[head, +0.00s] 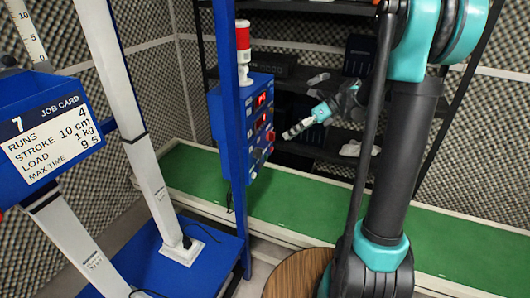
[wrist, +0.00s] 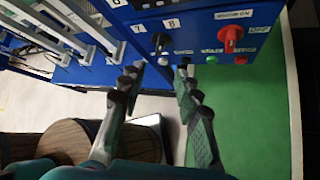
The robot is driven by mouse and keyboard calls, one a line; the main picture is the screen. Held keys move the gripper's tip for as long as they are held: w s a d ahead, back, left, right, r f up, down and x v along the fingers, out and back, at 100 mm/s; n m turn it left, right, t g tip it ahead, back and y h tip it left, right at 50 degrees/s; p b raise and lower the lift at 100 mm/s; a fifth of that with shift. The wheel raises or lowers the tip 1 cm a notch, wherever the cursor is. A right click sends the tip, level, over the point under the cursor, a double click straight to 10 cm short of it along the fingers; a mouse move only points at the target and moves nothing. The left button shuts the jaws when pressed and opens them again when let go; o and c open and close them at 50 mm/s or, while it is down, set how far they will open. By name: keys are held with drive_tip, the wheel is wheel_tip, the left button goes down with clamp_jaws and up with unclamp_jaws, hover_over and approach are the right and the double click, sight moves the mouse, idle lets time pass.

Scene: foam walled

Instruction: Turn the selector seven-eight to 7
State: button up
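The selector seven-eight (wrist: 161,42) is a dark knob on the blue control panel (wrist: 190,32), just below the white labels 7 and 8, in the wrist view. Which label its pointer faces is too small to tell. In the head view the blue control box (head: 223,115) hangs on a blue post; the selector cannot be made out there. My gripper (wrist: 160,75) is open and empty, its fingers apart on either side of the knob's line in the wrist view, apparently short of the panel. In the head view my gripper (head: 290,132) is near the box's right side.
A red rotary switch (wrist: 230,38), a green button (wrist: 211,60) and a red button (wrist: 240,60) sit right of the selector. A job card (head: 52,138) reads 7. A round wooden top (head: 295,273) stands below my arm. Green surface (head: 300,215) lies behind.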

sight(262, 153)
drive_tip(key=x, duration=1.3)
clamp_jaws()
